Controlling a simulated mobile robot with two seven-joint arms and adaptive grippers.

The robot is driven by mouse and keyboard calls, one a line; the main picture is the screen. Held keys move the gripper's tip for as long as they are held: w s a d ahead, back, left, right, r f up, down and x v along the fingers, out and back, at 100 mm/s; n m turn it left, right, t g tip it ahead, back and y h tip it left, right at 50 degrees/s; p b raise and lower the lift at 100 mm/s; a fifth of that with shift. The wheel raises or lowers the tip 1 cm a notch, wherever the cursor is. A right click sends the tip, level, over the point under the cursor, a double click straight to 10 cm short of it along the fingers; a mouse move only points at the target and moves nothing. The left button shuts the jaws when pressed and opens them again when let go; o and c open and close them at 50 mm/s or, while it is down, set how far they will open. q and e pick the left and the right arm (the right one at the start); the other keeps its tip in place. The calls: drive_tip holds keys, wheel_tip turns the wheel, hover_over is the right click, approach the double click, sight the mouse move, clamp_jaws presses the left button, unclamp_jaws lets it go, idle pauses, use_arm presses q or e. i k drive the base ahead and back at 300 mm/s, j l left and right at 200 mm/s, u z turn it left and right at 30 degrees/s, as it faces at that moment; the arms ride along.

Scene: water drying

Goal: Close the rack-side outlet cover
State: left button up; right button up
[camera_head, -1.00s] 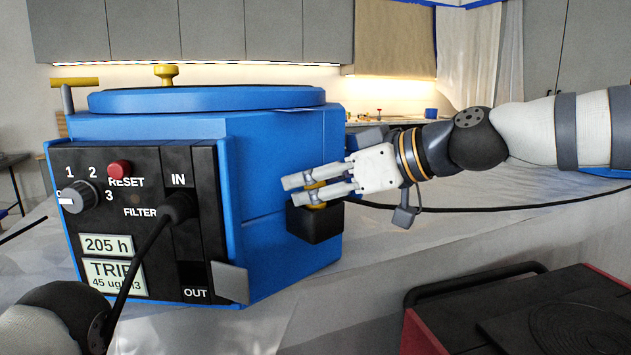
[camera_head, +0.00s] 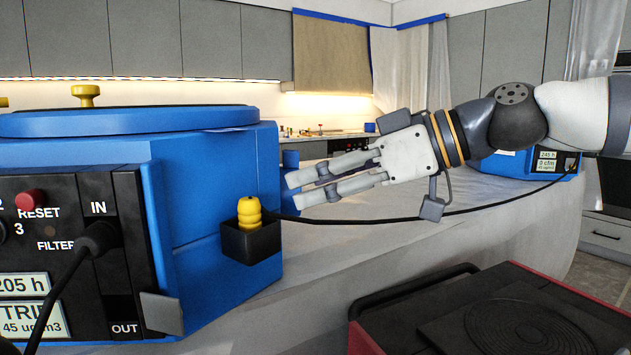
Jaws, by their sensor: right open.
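A blue machine (camera_head: 205,215) with a black front panel stands at the left, cut off by the picture edge. A grey flap (camera_head: 161,313) sticks out beside the OUT label at the panel's lower right, swung off the panel face. A dark recess (camera_head: 117,307) shows just above that label. A yellow plug (camera_head: 249,211) stands upright in a small black holder (camera_head: 252,241) on the machine's right side. My right gripper (camera_head: 295,189) is open and empty, to the right of the plug and slightly above it, apart from it. My left gripper is out of view.
Another cable (camera_head: 62,290) goes into the IN port. A red and black case (camera_head: 490,320) stands at lower right. The grey cloth-covered surface between is clear.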

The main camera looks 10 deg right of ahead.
sight(163, 314)
drive_tip(key=k+l, duration=0.3)
drive_tip(key=k, duration=0.15)
drive_tip(key=k+l, duration=0.25)
drive_tip(key=k, duration=0.2)
drive_tip(key=k+l, duration=0.3)
drive_tip(key=k, duration=0.2)
